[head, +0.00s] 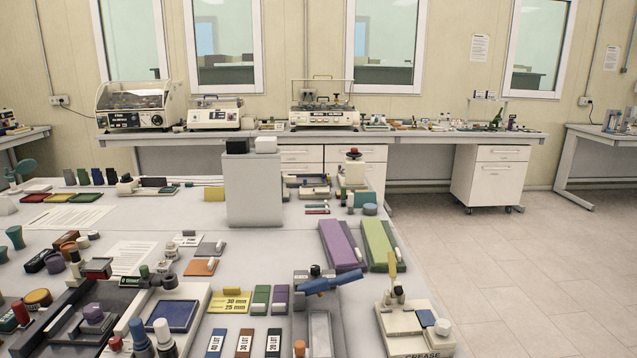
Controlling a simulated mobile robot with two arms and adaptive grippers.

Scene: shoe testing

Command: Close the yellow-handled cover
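I cannot tell whether this part belongs to a cover, or whether a cover is open. A machine with a clear domed cover (133,94) stands on the back bench at the left. I see no yellow handle on it at this size. Neither of my grippers is in view.
Next to the cream device is a device with a blue handle (328,284). Purple (340,245) and green (377,244) long blocks lie behind. A grey box (252,189) stands mid-table. Small items crowd the table's left. Open floor (530,260) lies at the right.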

